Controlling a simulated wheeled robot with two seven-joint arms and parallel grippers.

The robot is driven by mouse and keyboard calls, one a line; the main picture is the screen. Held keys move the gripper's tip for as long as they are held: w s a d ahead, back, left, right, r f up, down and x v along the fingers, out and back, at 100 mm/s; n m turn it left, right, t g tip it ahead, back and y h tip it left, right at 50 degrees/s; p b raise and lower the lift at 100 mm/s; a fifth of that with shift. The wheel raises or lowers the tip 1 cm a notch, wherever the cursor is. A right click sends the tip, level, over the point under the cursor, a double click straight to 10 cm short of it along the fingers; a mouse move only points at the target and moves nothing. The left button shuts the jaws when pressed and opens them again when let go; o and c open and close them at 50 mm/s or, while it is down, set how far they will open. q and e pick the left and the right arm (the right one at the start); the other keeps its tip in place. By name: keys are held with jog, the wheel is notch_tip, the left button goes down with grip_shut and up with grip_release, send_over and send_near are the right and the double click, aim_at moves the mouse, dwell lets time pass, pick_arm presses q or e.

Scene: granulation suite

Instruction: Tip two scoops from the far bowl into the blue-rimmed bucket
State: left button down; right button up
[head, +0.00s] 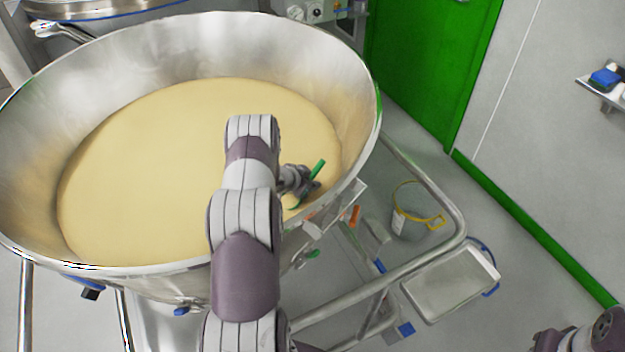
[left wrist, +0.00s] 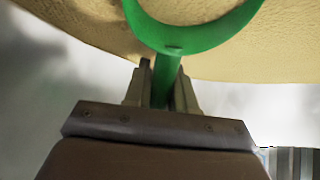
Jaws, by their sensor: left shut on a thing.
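A large steel bowl (head: 325,75) filled with cream powder (head: 150,150) takes up the left and middle of the head view. A second steel vessel (head: 100,10) shows in part behind it. My left gripper (head: 298,184) is over the bowl's right inner side, shut on the handle of a green scoop (head: 318,169). In the left wrist view the scoop's round rim (left wrist: 187,48) shows against powder; I cannot tell whether the scoop holds any. A blue rim (head: 487,250) shows around a steel tray at right; most of that bucket is hidden. My right gripper is out of view.
A yellow-rimmed grey bucket (head: 408,218) stands on the floor right of the bowl. A steel tube frame (head: 445,195) runs between, and the flat steel tray (head: 448,288) lies beyond it.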

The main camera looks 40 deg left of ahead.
pick_arm(q)
jog(key=shift+s+a+f+b, duration=0.2)
jog(key=shift+s+f+b, duration=0.15)
jog(key=shift+f, duration=0.2)
jog(key=shift+s+a+f+b, duration=0.15)
jog(key=shift+s+f+b, duration=0.1)
jog(key=shift+s+f, duration=0.2)
jog(key=shift+s+a+r, duration=0.1)
jog(key=shift+s+r, duration=0.05)
jog(key=shift+s, duration=0.15)
jog(key=shift+s+a+p, duration=0.25)
jog(key=shift+s, duration=0.35)
jog(key=shift+s+a+p, duration=0.2)
jog(key=shift+s+a, duration=0.05)
jog(key=shift+s, duration=0.3)
notch_tip(320, 180, up, 27)
jog(key=w+p, duration=0.1)
jog(key=p, duration=2.2)
notch_tip(320, 180, up, 6)
jog(key=g+p, duration=0.1)
jog(key=p, duration=0.7)
send_over(296, 202)
jog(key=w+d, duration=0.1)
jog(key=w, duration=0.2)
jog(key=shift+w+d+r+m+g+y+p, duration=0.2)
jog(key=shift+r+g+y+p, duration=0.3)
jog(key=shift+p, duration=1.4)
jog(key=shift+w+d+r+m+g+y+p, duration=0.15)
jog(key=shift+g+p, duration=0.55)
jog(key=shift+p, duration=1.15)
